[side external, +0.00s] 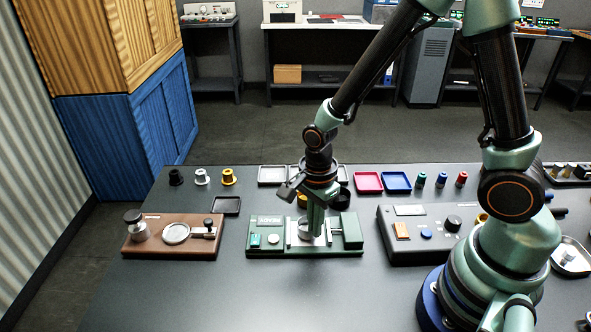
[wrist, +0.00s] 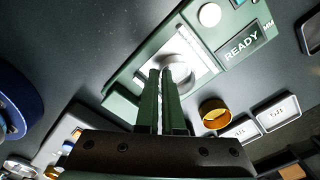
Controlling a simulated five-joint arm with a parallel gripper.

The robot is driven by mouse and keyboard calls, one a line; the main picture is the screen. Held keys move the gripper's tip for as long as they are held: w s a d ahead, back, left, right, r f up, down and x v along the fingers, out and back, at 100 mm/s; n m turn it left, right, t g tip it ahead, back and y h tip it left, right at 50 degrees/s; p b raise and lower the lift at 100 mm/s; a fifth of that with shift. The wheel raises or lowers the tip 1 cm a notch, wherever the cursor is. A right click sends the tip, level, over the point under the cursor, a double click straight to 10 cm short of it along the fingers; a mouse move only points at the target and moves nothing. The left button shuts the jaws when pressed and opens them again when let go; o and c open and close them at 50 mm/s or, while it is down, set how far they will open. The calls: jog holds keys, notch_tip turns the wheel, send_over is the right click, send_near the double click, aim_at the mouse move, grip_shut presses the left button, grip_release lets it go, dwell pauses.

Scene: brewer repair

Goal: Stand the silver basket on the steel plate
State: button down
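The green unit (side external: 305,244) with the READY label stands at the middle of the table. Its bright steel plate (wrist: 195,50) shows in the wrist view. The silver basket (wrist: 181,73), a round pale cup, is over that plate at my fingertips. My gripper (wrist: 161,72) points down onto it, with its two fingers close together and the basket's near wall seemingly between them. In the side view my gripper (side external: 312,234) is low over the unit and hides most of the basket. Whether the basket's bottom touches the plate is hidden.
A brown unit (side external: 172,236) is to the left, a dark control box (side external: 430,235) to the right. Red (side external: 368,181) and blue trays (side external: 397,181) lie behind. The front table is clear.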

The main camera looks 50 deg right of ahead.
jog(key=shift+f, duration=0.15)
dwell(0.8)
jog(key=c, duration=0.6)
grip_release()
jog(key=shift+o, duration=0.2)
jog(key=shift+r, duration=3.55)
jog(key=s+d+r+n+t, duration=0.1)
jog(key=d+r+n+t, duration=0.1)
jog(key=r+n, duration=0.5)
jog(key=s+d+r+n+t, duration=0.2)
jog(key=r+n, duration=0.6)
jog(key=n, duration=0.4)
jog(key=shift+d+t, duration=0.8)
